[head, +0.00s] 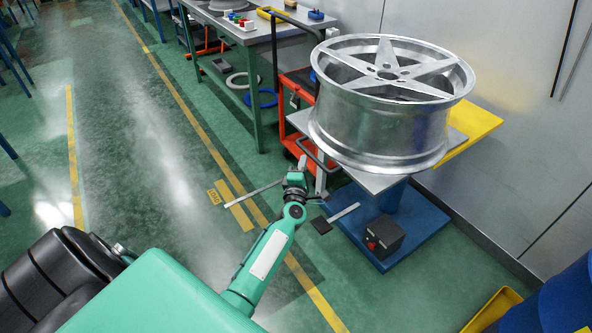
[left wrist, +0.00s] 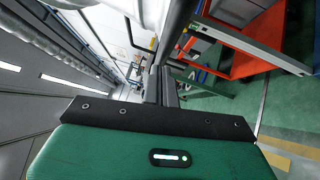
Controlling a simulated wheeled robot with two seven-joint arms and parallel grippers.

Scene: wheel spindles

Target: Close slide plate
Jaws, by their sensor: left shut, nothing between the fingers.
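A large silver wheel (head: 388,125) with a star of spokes lies flat on a grey plate (head: 375,183) atop a stand with a blue base (head: 400,255). A yellow panel (head: 478,135) juts out behind the wheel. I cannot tell for sure which part is the slide plate. A dark curved handle (head: 318,152) shows at the plate's near left edge. My left gripper (head: 303,164) is shut and empty, close to this handle; contact is unclear. Its fingers (left wrist: 162,86) are together in the left wrist view. My right gripper is not in view.
A workbench (head: 255,38) with small parts and an orange cart (head: 297,95) stand behind to the left. A black box (head: 385,233) with a red knob sits on the blue base. A grey wall is at the right.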

